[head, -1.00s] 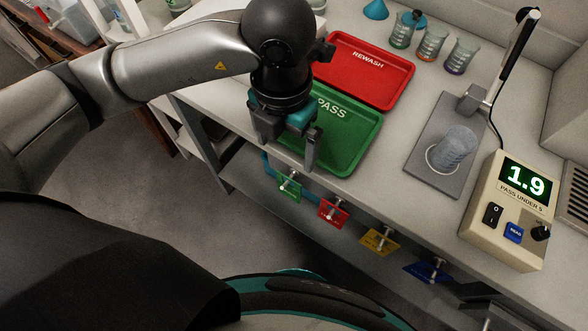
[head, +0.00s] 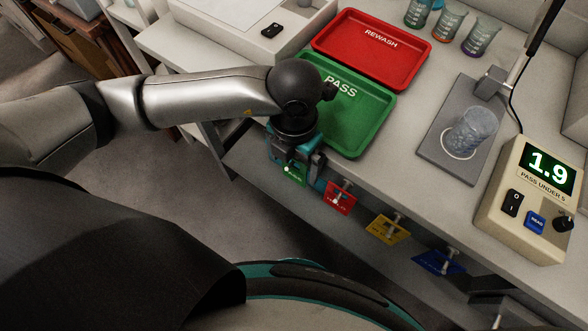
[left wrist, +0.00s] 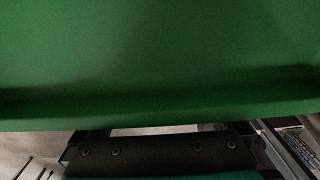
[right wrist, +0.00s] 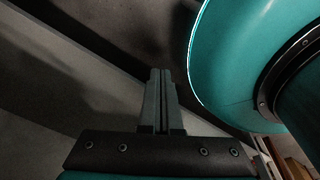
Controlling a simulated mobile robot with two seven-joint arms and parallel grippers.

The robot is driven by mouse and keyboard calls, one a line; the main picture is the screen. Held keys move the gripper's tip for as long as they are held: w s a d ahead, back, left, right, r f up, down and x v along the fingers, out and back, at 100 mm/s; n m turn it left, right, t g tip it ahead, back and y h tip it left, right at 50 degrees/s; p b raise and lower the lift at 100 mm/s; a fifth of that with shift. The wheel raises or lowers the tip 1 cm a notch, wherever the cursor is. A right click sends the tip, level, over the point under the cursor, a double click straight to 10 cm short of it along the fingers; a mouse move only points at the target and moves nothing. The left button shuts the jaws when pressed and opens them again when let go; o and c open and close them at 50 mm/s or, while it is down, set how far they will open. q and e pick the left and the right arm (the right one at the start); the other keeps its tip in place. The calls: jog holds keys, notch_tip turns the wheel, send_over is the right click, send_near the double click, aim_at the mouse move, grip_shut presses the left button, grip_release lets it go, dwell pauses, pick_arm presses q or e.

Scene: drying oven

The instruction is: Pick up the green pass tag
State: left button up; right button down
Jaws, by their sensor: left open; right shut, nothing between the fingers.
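The green pass tag (head: 291,175) hangs at the front edge of the bench, at the left end of a row of coloured tags. My left gripper (head: 297,164) is open at this tag, just in front of the green tray; it partly covers the tag and its hook. I cannot tell whether a finger touches the tag. In the left wrist view a blurred green surface (left wrist: 160,60) fills most of the picture and hides the fingertips; I cannot tell whether it is tag or tray. My right gripper (right wrist: 160,100) is shut and empty, low beside my teal base.
Red (head: 340,198), yellow (head: 388,229) and blue (head: 439,262) tags hang to the right. The green PASS tray (head: 372,128) and red REWASH tray (head: 400,72) lie on the bench. A beaker (head: 474,130) stands on a grey stand beside a meter (head: 530,200) reading 1.9.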

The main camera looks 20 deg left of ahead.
pick_arm(q)
jog(key=shift+f, duration=0.8)
jog(key=shift+r, duration=0.1)
jog(key=c, duration=1.2)
